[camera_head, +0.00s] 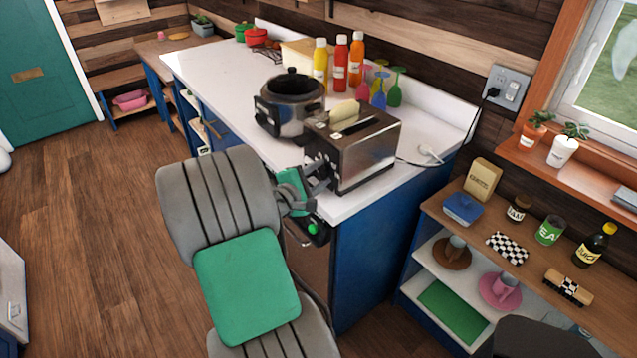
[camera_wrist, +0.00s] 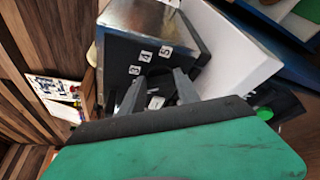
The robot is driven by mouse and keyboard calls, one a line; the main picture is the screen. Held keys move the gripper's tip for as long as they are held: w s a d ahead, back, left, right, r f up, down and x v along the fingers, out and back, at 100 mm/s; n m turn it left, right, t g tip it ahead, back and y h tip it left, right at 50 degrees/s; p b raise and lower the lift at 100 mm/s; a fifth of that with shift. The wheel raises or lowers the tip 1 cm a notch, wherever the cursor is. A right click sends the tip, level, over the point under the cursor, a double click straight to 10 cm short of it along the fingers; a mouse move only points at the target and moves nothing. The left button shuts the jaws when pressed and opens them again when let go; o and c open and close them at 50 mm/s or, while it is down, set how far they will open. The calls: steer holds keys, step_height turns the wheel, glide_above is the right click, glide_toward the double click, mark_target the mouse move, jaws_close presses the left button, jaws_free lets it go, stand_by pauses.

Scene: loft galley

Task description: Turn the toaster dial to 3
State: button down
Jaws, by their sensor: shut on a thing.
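The toaster (camera_head: 368,152) is a shiny metal box with black ends, standing near the front corner of the white counter, with bread in its top slot. In the wrist view, the toaster's dark end face (camera_wrist: 122,82) carries white labels 3, 4 and 5. My gripper (camera_head: 322,180) is at this end face. In the wrist view my gripper (camera_wrist: 158,84) has its two grey fingers closed on the toaster dial, which is mostly hidden between them. I cannot read the dial's pointer or setting.
A round cooker (camera_head: 290,105) stands close beside the toaster. Bottles (camera_head: 340,62) and coloured glasses (camera_head: 380,88) stand behind it. A cord runs from the toaster to the wall socket (camera_head: 507,87). A loaded shelf unit (camera_head: 440,212) stands to the right.

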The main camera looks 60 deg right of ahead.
steer(key=m+h+b, duration=0.1)
steer(key=m+b, duration=0.1)
steer(key=b, duration=0.1)
steer(key=f+m+h+b, duration=0.1)
steer(key=m+b, duration=0.1)
steer(key=b, duration=0.2)
steer(key=shift+s+f+t, duration=0.1)
steer(key=shift+f+t, duration=0.05)
steer(key=shift+t, duration=0.15)
steer(key=shift+m+h+b, duration=0.3)
steer(key=shift+m+b, duration=0.4)
steer(key=shift+b, duration=0.45)
steer(key=shift+r, duration=0.25)
steer(key=c, duration=0.9)
jaws_free()
steer(key=a, duration=0.8)
steer(key=shift+w+b, duration=0.3)
steer(key=shift+b, duration=0.1)
